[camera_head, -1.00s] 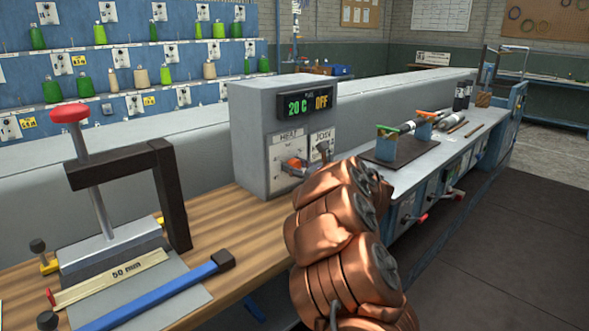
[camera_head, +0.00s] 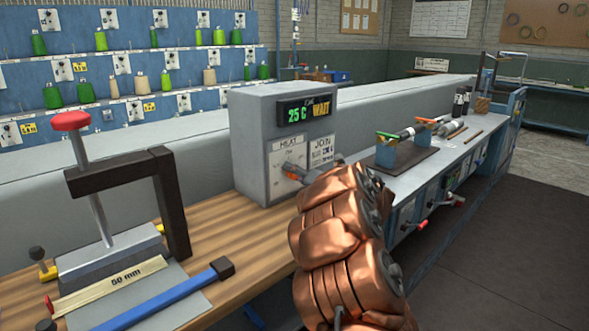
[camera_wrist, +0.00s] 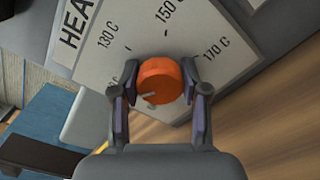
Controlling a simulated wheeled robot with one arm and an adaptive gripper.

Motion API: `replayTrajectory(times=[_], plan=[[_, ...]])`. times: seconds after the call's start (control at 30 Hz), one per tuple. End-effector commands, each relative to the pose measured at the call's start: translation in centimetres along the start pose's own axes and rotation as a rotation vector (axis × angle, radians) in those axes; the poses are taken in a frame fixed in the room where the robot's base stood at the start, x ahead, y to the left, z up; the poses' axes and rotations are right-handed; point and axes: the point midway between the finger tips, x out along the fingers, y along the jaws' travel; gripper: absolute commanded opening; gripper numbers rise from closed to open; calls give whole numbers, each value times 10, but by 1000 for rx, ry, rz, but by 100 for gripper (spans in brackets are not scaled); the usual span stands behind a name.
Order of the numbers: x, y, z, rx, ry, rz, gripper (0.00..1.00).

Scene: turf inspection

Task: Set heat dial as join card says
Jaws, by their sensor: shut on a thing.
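The grey heater box (camera_head: 250,150) stands on the bench with a lit display (camera_head: 305,110) reading "25 C WAIT". The HEAT plate on its front carries the orange heat dial (camera_wrist: 160,80). My gripper (camera_wrist: 160,84) is shut on the dial, one finger on each side. In the wrist view the plate shows 130 C, 150 C and 170 C marks. A pale pointer line on the dial faces the lower left, away from these marks. My gripper also shows in the head view (camera_head: 294,172). The JOIN card (camera_head: 322,148) is right of the HEAT plate; its small print is unreadable.
A clamp press with a red knob (camera_head: 72,121), a "50 mm" strip (camera_head: 110,285) and a blue-handled tool (camera_head: 150,300) lie at the left on the wooden bench. A dark board with a blue fixture (camera_head: 386,157) is to the right. Dark floor lies at the lower right.

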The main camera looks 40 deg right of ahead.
Motion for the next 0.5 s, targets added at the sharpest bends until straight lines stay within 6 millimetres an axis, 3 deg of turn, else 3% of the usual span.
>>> replayTrajectory(times=[0.5], plan=[[0, 4, 3, 491, 0, 2, 10]])
